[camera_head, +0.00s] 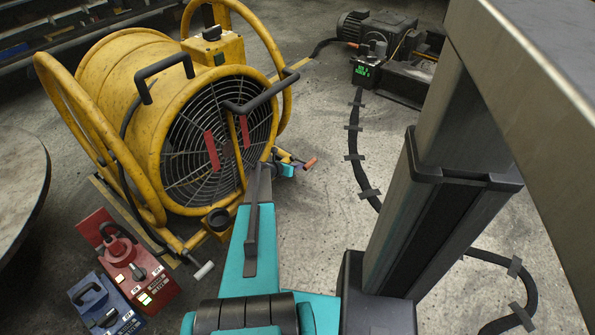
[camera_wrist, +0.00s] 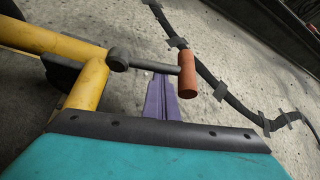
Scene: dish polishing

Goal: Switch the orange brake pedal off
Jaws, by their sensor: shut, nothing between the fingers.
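The orange brake pedal (camera_head: 309,164) is a short orange cylinder at the end of a dark lever, low on the right side of the yellow fan frame. It shows large in the wrist view (camera_wrist: 187,75), with its dark lever running left to a round pivot on a yellow tube. My gripper's purple fingers (camera_wrist: 161,80) are together and empty. In the wrist view their tips lie just left of the orange cylinder, by the lever; I cannot tell whether they touch. In the head view only a small teal part of my gripper (camera_head: 288,170) shows, close left of the pedal.
The yellow drum fan (camera_head: 217,150) stands left of my arm. A second, pale pedal (camera_head: 203,271) is at its near corner. Red (camera_head: 145,280) and blue (camera_head: 103,305) switch boxes sit lower left. A taped cable (camera_head: 354,143) crosses the floor right of the pedal toward a motor (camera_head: 375,28).

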